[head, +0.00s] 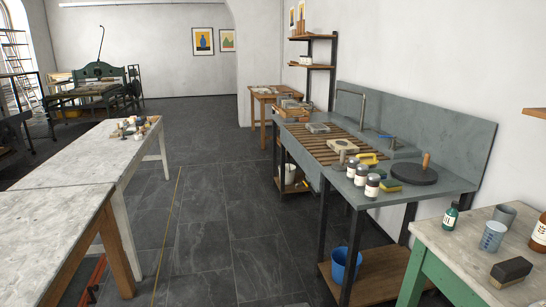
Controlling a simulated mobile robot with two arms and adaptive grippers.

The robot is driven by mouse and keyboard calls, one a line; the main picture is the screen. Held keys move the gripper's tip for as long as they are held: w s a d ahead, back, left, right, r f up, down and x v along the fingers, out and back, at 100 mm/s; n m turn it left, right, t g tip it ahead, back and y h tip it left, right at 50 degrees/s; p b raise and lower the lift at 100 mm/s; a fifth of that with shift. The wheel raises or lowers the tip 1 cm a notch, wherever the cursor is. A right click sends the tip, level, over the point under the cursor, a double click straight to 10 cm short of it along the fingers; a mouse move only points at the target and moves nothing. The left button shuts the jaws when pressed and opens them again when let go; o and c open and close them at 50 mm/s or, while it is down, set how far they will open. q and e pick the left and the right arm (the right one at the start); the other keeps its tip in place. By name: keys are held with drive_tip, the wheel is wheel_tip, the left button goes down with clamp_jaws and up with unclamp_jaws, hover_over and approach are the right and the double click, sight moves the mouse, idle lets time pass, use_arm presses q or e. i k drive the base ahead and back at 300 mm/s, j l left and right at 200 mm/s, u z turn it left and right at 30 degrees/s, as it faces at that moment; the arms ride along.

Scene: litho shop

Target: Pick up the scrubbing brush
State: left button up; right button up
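No object is clearly recognisable as the scrubbing brush at this distance. A dark block with a paler lower side (510,270) lies on the pale-topped table with green legs at the lower right; it could be a brush, but I cannot tell. A yellow object (368,158) and a small yellow-green, sponge-like block (391,186) lie on the grey sink bench (440,187), near several dark jars with white labels (361,174). Neither of my grippers is in view.
Two grey cups (492,236) and bottles (450,215) stand near the dark block. A black disc with a wooden handle (408,175) is on the sink bench; a blue bucket (345,264) is below. Long tables (80,165) stand left. The dark floor between (215,215) is clear.

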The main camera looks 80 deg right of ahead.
sight(373, 162)
drive_tip(key=z, duration=3.45)
drive_tip(key=i+j+u, duration=0.45)
drive_tip(key=i, duration=0.25)
drive_tip(key=i+j+u, duration=0.2)
drive_tip(key=i, duration=0.6)
drive_tip(key=i+j+u, duration=0.15)
drive_tip(key=i, duration=0.7)
